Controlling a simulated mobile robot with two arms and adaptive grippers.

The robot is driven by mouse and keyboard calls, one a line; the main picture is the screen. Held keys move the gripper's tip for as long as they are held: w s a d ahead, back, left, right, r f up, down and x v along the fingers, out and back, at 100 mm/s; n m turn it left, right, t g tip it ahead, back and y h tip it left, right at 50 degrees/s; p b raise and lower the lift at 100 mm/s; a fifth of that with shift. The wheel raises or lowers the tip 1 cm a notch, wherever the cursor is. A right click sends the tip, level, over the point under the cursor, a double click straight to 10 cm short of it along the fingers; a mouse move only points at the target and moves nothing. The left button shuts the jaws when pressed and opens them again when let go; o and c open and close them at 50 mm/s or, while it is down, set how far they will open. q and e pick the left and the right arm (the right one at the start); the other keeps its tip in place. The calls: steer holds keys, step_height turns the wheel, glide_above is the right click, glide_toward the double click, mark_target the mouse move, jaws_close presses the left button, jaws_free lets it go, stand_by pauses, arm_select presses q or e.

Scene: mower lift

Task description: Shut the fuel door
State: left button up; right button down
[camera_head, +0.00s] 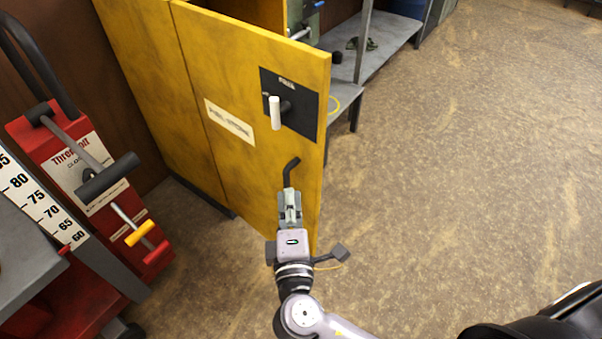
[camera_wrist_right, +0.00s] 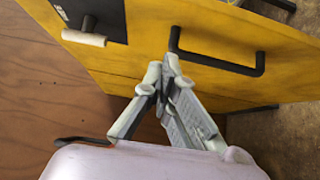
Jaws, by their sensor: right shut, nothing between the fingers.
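The yellow fuel door (camera_head: 240,80) of the fuel store cabinet stands partly open in the head view, its free edge towards the right. It has a white lever handle (camera_head: 275,112) on a black plate and a dark bar handle (camera_head: 290,172) lower down. My right gripper (camera_head: 291,192) is shut and empty, just below the bar handle in the head view. In the right wrist view the closed fingertips (camera_wrist_right: 170,62) are close to the bar handle (camera_wrist_right: 215,62) and the door face (camera_wrist_right: 130,75); I cannot tell whether they touch. My left gripper is not in view.
A red Threadbolt stand (camera_head: 85,180) with black-gripped tools is on the left, beside a grey bench (camera_head: 25,250) with a number scale. A grey shelf (camera_head: 375,45) stands behind the door.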

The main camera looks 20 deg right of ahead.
mark_target(300, 155)
steer(key=w+d, duration=0.1)
steer(key=w, duration=0.1)
steer(key=w+d, duration=0.3)
steer(key=w, duration=0.1)
steer(key=shift+w+d, duration=0.15)
steer(key=shift+w, duration=0.15)
steer(key=shift+d, duration=0.1)
